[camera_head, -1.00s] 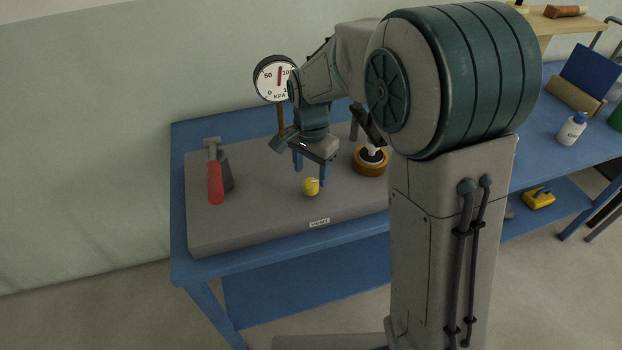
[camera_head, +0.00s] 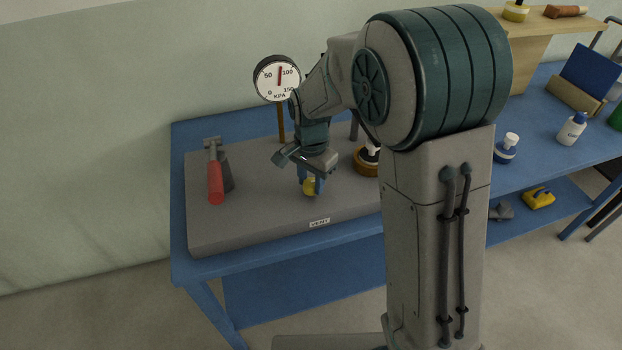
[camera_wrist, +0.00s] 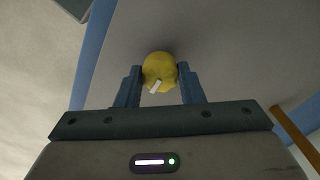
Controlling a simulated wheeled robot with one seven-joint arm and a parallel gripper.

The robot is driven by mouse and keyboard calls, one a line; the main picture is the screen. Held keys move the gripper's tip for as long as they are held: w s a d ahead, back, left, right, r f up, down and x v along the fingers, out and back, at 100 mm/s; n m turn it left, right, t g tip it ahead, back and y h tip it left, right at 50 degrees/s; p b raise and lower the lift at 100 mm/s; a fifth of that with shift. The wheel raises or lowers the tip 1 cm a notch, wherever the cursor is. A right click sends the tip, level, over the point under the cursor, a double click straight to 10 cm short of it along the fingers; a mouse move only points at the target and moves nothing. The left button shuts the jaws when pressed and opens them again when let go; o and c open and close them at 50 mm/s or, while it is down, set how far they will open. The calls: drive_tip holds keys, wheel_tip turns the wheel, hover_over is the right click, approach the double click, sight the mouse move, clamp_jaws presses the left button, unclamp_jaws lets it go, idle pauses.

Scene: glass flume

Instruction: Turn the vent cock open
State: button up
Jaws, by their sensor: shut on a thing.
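The vent cock is a small round yellow knob (camera_head: 310,187) with a white mark, on the grey slab above the VENT label (camera_head: 320,222). My gripper (camera_head: 311,182) is over it with its blue fingers down on either side, hiding part of it. In the wrist view the yellow knob (camera_wrist: 159,72) sits between the two fingertips, which touch its sides. Its white mark slants, low on the knob's face. The gauge (camera_head: 277,78), marked in KPA, stands behind with a red needle pointing nearly straight up, between 50 and 100.
A red-handled tool (camera_head: 215,180) lies left on the grey slab (camera_head: 255,225). A round brown-and-black item (camera_head: 368,160) with a white top stands right of my gripper, partly behind my arm. Bottles (camera_head: 572,129) stand on the blue bench at right. The slab's front left is clear.

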drive_tip(key=n, duration=0.4)
drive_tip(key=shift+b, duration=0.35)
drive_tip(key=n, duration=0.4)
drive_tip(key=shift+n, duration=0.3)
drive_tip(key=n, duration=0.9)
drive_tip(key=shift+n, duration=0.3)
drive_tip(key=o, duration=1)
drive_tip(key=shift+r, duration=0.15)
